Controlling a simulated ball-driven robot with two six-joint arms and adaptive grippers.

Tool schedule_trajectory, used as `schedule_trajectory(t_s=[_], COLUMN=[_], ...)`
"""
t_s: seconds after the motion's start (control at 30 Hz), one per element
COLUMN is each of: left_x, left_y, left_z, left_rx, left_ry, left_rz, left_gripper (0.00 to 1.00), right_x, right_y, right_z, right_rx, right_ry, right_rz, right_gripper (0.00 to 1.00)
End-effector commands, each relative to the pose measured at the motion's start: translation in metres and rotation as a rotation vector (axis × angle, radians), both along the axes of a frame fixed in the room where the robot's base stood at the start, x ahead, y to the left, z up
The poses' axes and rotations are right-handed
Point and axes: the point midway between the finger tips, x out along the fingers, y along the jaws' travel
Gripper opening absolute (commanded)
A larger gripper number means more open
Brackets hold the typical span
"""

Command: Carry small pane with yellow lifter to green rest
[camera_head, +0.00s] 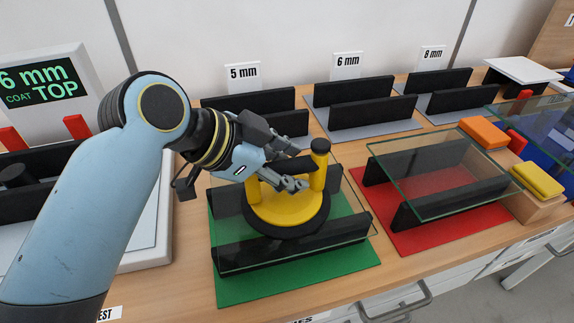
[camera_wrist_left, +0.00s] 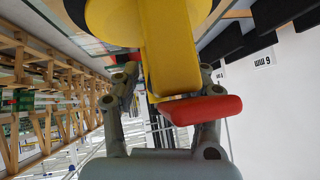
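The small pane (camera_head: 352,222) is clear glass and lies level over the black bars of the green rest (camera_head: 340,270); it appears to rest on them. The yellow lifter (camera_head: 290,212) stands on the pane, its round base on a black pad. One post (camera_head: 318,172) carries a black knob. My left gripper (camera_head: 292,164) is at the lifter's handle, fingers spread. In the left wrist view the yellow handle (camera_wrist_left: 168,55) lies between the fingers, with a red tab (camera_wrist_left: 205,109) near them. Firm contact is not visible. My right gripper is out of view.
Right of the green rest, a larger pane (camera_head: 440,175) lies over black bars on a red mat (camera_head: 440,236). Orange (camera_head: 483,132) and yellow (camera_head: 538,180) blocks stand beside it. Racks labelled 5, 6 and 8 mm line the back. A display sign (camera_head: 45,85) stands left.

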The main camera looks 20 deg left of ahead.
Motion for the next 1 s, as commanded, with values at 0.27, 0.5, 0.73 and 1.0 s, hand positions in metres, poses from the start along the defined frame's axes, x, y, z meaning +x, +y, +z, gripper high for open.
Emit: schedule_trajectory(t_s=[0.27, 0.5, 0.73, 1.0], left_x=[-0.003, -0.018, -0.047, -0.065], left_y=[0.001, 0.015, 0.041, 0.055], left_z=[-0.005, 0.016, 0.054, 0.077], left_rx=[0.005, 0.009, 0.011, 0.006], left_ry=[0.014, 0.006, 0.002, 0.003], left_rz=[-0.001, -0.001, -0.003, -0.002], left_gripper=[0.48, 0.48, 0.48, 0.48], right_x=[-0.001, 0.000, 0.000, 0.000], right_y=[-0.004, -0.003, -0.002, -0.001], right_z=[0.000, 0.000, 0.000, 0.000], right_rx=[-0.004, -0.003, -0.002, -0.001], right_ry=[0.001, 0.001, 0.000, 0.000], right_rz=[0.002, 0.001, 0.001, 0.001], right_gripper=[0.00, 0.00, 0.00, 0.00])
